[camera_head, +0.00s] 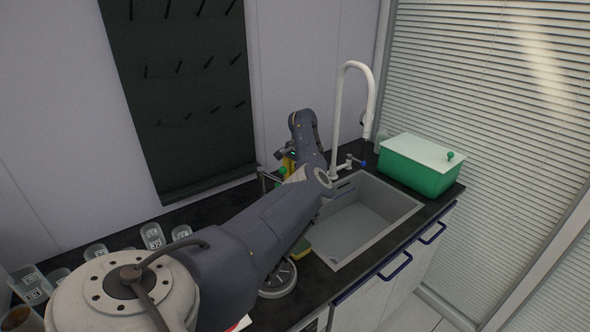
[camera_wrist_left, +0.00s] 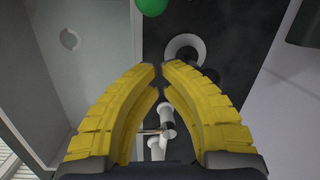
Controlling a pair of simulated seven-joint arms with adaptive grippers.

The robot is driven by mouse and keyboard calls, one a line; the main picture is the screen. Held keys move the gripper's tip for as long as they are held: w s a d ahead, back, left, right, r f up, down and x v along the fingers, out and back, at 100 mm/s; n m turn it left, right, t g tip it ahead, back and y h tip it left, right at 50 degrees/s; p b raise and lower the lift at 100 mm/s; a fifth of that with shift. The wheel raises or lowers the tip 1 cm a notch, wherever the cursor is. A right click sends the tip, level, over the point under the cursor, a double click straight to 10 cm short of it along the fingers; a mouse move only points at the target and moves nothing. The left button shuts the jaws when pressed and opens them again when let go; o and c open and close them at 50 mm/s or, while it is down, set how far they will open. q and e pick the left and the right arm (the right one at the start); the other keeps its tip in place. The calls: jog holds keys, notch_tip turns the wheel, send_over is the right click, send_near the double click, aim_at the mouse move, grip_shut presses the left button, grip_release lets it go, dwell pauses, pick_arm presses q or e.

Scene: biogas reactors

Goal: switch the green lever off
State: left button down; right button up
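A green ball-shaped knob (camera_head: 283,171), which looks like the end of the green lever, shows behind my left arm at the back of the counter, left of the tap. In the left wrist view a green ball (camera_wrist_left: 152,5) is cut by the top edge, beyond my fingertips and apart from them. My left gripper (camera_wrist_left: 158,68) has yellow fingers with their tips drawn almost together and nothing seen held between the tips. In the head view its yellow fingers (camera_head: 287,163) are mostly hidden behind my arm, close to the knob. The lever's angle cannot be told. My right gripper is not in view.
A white tap (camera_head: 345,100) stands behind the grey sink (camera_head: 372,218). A green box (camera_head: 415,177) with a pale lid and green knob stands right of it.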

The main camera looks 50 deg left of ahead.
pick_arm(q)
jog(key=shift+s+f, duration=0.15)
jog(key=shift+f, duration=0.45)
jog(key=shift+s+r, duration=0.2)
jog(key=shift+s+d+r, duration=0.1)
jog(key=shift+s+r, duration=0.3)
jog(key=shift+s, duration=0.35)
jog(key=shift+s+d+r, duration=0.1)
jog(key=shift+s+r, duration=0.25)
jog(key=shift+s, duration=0.4)
